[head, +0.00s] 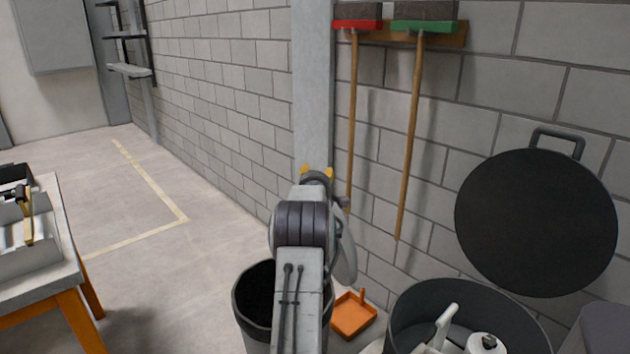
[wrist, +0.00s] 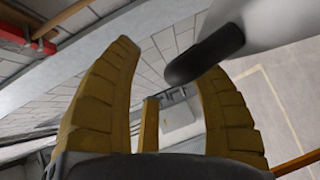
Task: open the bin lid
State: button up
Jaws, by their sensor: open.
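The round dark bin lid (head: 536,222) stands raised, nearly upright, above the back of a dark bin (head: 405,308) at the lower right of the head view. Its handle (head: 558,136) is at the top edge. The bin's mouth is uncovered, with white items (head: 487,343) inside. My gripper (head: 317,172) is up in the middle of the head view, left of the lid and apart from it. The lid cannot be made out in the wrist view.
A second dark open bin (head: 252,308) stands below my arm, with an orange dustpan (head: 354,314) beside it. A red broom (head: 357,24) and a green broom (head: 424,26) hang on the block wall. A table (head: 70,262) stands left. The floor between is clear.

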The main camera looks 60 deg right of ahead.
jog(key=shift+r+v, duration=0.2)
jog(key=shift+v, duration=2.15)
jog(key=shift+o, duration=0.2)
jog(key=shift+w, duration=0.1)
